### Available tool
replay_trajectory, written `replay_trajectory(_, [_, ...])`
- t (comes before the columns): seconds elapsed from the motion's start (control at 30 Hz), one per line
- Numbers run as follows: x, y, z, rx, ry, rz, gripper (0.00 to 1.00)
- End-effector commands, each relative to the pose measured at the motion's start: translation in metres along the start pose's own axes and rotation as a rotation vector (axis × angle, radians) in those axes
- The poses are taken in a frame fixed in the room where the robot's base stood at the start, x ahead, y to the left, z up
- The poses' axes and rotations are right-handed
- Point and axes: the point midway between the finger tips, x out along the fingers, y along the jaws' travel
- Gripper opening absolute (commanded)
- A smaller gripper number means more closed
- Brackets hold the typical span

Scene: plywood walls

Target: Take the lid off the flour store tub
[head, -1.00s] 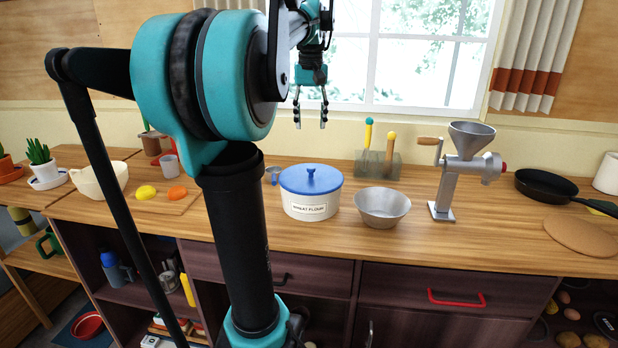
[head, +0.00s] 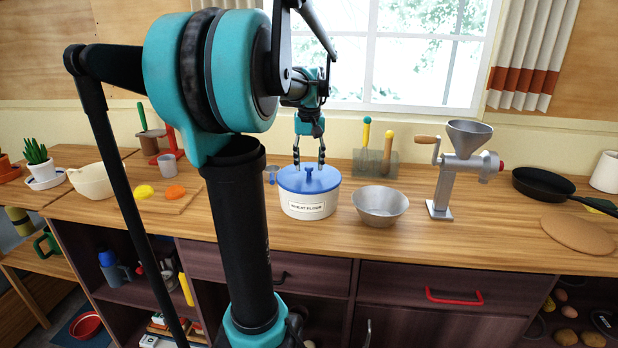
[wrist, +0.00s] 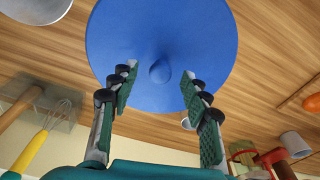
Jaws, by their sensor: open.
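The flour store tub (head: 309,208) is a white round tub labelled wheat flour, standing on the wooden counter. Its blue lid (head: 325,183) sits on top, with a small knob (head: 309,174) at the centre. My gripper (head: 308,166) is open and points down just over the lid, its fingers on either side of the knob. In the wrist view the blue lid (wrist: 160,30) fills the upper middle, and the knob (wrist: 160,72) lies between the two fingers. I cannot tell whether the fingertips touch the lid. The tub's body is hidden under the lid in the wrist view.
A metal bowl (head: 380,206) stands close to the tub's right, then a grain mill (head: 459,168). A utensil holder (head: 375,163) stands behind. A small measuring cup (head: 271,174) is behind the tub's left. A board (head: 172,201) with yellow and orange pieces lies left. The counter's front strip is clear.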

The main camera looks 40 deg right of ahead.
Motion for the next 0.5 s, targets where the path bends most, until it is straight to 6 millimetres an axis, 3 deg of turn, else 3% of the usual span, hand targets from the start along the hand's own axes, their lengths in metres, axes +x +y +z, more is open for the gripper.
replay_trajectory(0.33, [0.0101,-0.0002,-0.0001,0.0,0.0,0.0,0.47])
replay_trajectory(0.5, [0.0099,-0.0002,-0.0001,0.0,0.0,0.0,0.27])
